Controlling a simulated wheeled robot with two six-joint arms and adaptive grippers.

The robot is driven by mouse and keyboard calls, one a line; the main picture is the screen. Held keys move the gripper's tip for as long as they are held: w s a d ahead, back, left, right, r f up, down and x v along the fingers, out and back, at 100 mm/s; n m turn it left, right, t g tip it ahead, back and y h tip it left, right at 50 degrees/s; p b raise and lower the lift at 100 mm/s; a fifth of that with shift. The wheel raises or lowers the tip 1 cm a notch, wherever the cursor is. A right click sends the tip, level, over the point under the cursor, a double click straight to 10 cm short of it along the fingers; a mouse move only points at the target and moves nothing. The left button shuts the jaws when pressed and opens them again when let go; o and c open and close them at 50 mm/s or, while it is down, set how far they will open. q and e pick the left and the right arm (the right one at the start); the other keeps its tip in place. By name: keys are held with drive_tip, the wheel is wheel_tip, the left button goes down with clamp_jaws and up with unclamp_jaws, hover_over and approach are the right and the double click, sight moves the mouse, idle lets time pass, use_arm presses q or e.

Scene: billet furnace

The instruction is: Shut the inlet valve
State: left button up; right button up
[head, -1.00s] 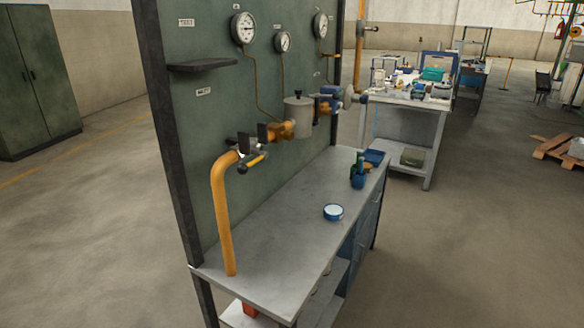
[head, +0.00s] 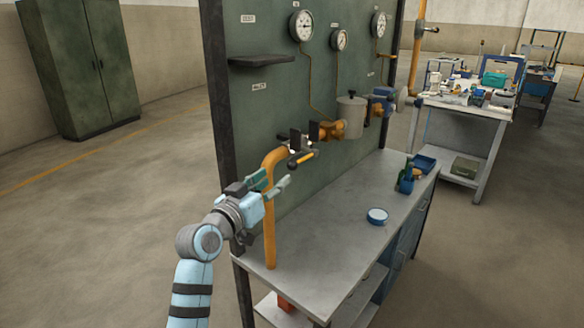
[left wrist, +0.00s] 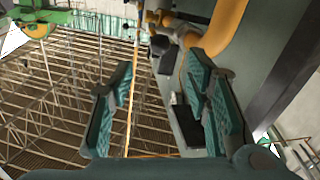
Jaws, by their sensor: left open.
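The inlet valve (head: 298,145) appears to be the one on the bent orange pipe (head: 269,215) at the near left of the panel. Its lever has a yellow grip (head: 302,160) and slants away from the pipe. My left gripper (head: 273,182) is open and empty, below and left of the lever and apart from it. Its fingers are near the upright pipe, but I cannot tell whether they touch it. In the left wrist view, my open fingers (left wrist: 160,78) point toward the pipe (left wrist: 228,22) and dark fittings. My right gripper is not in view.
The green panel (head: 260,105) carries gauges (head: 302,26), a small shelf (head: 262,60) and a grey pot (head: 351,117). A cluttered table (head: 462,105) stands behind.

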sight(290, 168)
use_arm(q)
drive_tip(key=b+x, duration=0.1)
drive_tip(key=x, duration=0.8)
drive_tip(key=shift+s+f, duration=0.1)
drive_tip(key=shift+f, duration=0.1)
drive_tip(key=shift+w+d+b, duration=0.25)
drive_tip(key=shift+w+b, duration=0.1)
drive_tip(key=shift+w, duration=0.25)
drive_tip(key=shift+c, duration=0.6)
clamp_jaws()
drive_tip(key=shift+r, duration=0.1)
